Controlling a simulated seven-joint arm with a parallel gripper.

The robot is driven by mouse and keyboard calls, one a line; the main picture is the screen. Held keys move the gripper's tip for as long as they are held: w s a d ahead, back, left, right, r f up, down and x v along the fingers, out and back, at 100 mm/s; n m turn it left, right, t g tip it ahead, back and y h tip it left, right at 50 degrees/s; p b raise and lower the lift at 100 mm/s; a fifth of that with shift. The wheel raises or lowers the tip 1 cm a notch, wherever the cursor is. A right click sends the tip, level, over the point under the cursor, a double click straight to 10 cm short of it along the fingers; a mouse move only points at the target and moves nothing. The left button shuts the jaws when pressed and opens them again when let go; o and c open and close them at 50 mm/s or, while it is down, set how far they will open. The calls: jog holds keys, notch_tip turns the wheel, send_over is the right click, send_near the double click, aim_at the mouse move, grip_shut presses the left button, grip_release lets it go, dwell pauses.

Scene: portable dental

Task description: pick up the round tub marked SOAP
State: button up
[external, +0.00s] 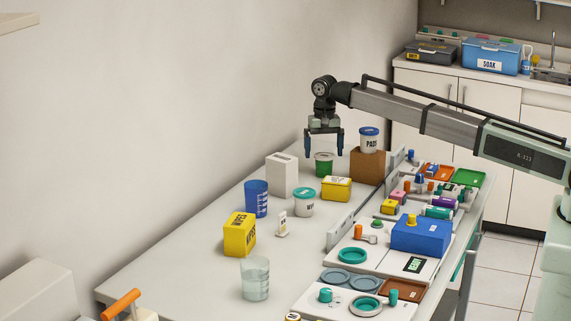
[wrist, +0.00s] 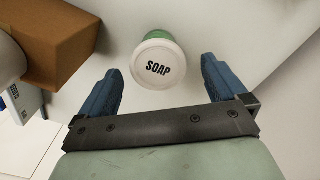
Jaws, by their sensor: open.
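The round tub marked SOAP (wrist: 158,68) has a white lid with black lettering and a green body. In the wrist view it is at the top middle, ahead of and between the two blue fingers.
A brown box (external: 368,168) with the PADS tub (external: 369,140) on top stands close on the right. A white block (external: 282,176) and a yellow box (external: 336,189) stand nearby. The wall lies behind.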

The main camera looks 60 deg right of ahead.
aim_at(324, 155)
notch_tip(324, 155, down, 4)
jog(key=shift+s+a+f, duration=0.1)
jog(key=shift+s, duration=0.05)
jog(key=shift+c, duration=0.2)
jog(key=c, duration=1.1)
